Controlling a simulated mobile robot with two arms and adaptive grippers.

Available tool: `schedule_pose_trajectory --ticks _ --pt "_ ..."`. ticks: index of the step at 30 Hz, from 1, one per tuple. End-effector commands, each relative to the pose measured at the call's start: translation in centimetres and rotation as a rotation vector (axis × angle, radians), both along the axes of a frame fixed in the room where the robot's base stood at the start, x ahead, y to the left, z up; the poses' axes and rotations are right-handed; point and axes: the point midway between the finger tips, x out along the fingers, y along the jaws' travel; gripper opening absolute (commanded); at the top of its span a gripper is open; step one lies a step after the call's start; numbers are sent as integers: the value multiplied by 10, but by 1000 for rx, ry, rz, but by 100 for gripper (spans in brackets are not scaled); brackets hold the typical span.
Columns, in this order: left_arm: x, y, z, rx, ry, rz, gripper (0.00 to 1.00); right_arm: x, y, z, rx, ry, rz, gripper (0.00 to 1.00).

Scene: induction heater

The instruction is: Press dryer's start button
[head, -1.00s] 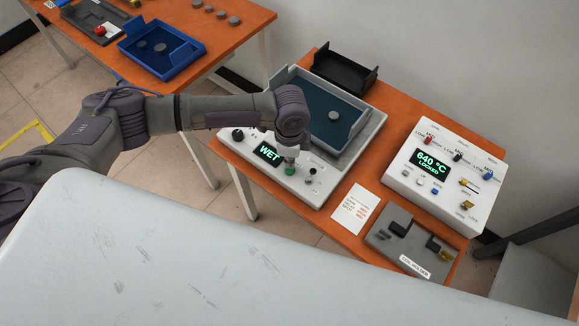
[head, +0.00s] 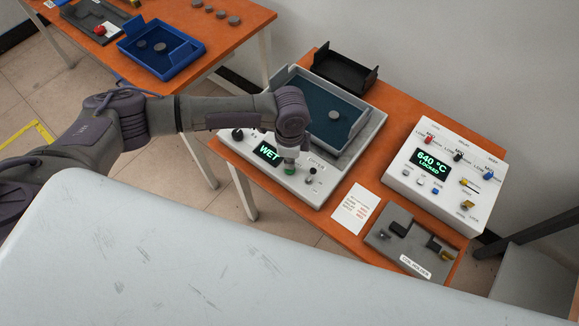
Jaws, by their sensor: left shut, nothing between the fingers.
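The dryer (head: 318,191) is a light grey box with a blue tray on top, on an orange table. Its display (head: 268,153) reads WET in green. A green start button (head: 290,169) is on its front panel. My left gripper (head: 290,160) is shut and empty, pointing down right over the green button. The fingertips hide part of the button, and I cannot tell whether they touch it. My right gripper is not in view.
A black knob (head: 238,134) and a small lever (head: 311,172) flank the button. A white heater box (head: 447,178) reads 640 °C LOCKED. A grey disc (head: 334,115) lies in the dryer tray (head: 350,136).

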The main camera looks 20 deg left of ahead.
Motion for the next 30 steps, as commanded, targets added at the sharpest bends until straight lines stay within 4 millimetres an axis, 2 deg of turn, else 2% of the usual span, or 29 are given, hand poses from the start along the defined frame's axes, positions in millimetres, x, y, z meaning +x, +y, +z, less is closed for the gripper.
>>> schedule_pose_trajectory --ticks 30 --pt "0 0 -18 0 0 0 0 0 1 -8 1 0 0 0"
